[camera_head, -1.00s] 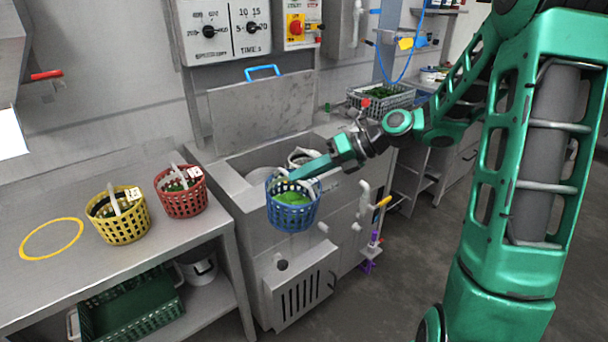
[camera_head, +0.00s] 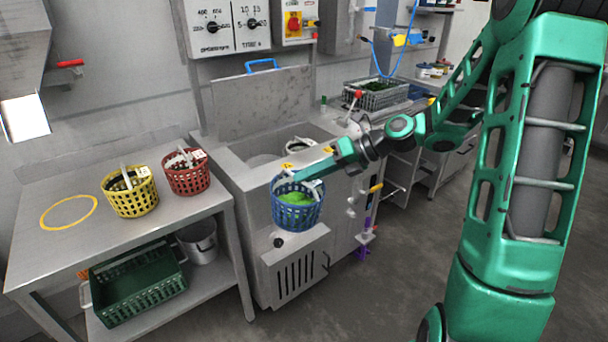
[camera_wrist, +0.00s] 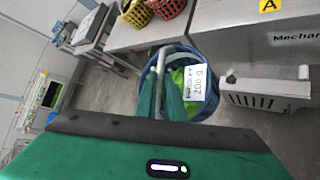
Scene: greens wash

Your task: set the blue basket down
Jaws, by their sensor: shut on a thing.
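The blue basket (camera_head: 297,214) holds bright green leaves and hangs upright in front of the steel wash unit. My gripper (camera_head: 284,181) is shut on the basket's handle. In the wrist view the blue basket (camera_wrist: 205,114) hangs beyond my gripper (camera_wrist: 165,92), with its handle between the fingers and a white tag reading 200 g. The floor shows below and around it. Part of its rim and contents is hidden by my fingers and the tag.
A steel table (camera_head: 95,245) at left bears a yellow basket (camera_head: 133,196), a red basket (camera_head: 187,174) and an empty yellow ring (camera_head: 69,212). A green crate (camera_head: 140,288) and a pot (camera_head: 198,242) sit on its lower shelf. The wash unit (camera_head: 235,170) has its lid raised.

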